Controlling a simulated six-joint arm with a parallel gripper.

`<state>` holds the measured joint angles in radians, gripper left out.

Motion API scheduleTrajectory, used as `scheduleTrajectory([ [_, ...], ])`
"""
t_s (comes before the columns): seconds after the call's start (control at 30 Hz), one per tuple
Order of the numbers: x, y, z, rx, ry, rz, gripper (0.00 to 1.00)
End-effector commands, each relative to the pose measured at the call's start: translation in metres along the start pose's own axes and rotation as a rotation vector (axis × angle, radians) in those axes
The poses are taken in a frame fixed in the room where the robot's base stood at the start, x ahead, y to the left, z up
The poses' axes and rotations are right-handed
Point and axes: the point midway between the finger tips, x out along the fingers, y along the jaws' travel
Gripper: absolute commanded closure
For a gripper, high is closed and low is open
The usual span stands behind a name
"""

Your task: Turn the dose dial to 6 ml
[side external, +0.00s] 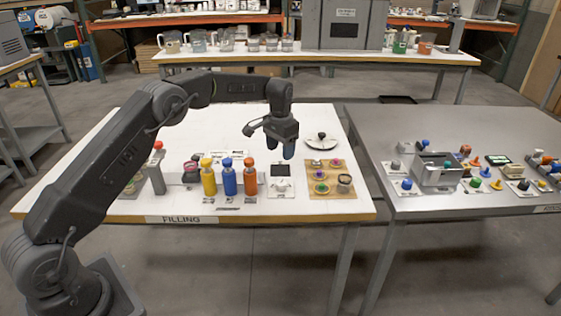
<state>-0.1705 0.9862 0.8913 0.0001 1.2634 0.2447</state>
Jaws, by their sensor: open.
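A round white plate with a black knob (321,135) lies at the back right of the white filling table (120,194). It looks like a dial, but no marks can be read at this size. A white square panel (281,188) with a small dark display and a knob-like spot stands nearer the front. I cannot tell for sure which of the two is the dose dial, nor its setting. My gripper (288,151) points down above the table, left of the round plate and behind the square panel. Its bluish fingertips are open, with nothing seen held.
Yellow (209,181), blue (229,181) and orange (250,180) bottles stand left of the square panel. A wooden board (319,190) with small coloured pots lies to its right. A grey table (450,128) with fixtures and knobs stands further right, across a gap.

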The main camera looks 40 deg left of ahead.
Motion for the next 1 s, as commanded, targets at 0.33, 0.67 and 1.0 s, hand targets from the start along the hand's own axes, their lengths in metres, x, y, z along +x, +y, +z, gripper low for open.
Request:
scheduleTrajectory([
  [0.33,-0.0093,0.0000,0.0001,0.000,0.000,0.000,0.39],
  [0.67,-0.0088,-0.0002,-0.0007,-0.248,-0.001,0.000,0.39],
  [1.0,-0.0084,-0.0007,-0.0022,-0.756,-0.001,0.000,0.39],
])
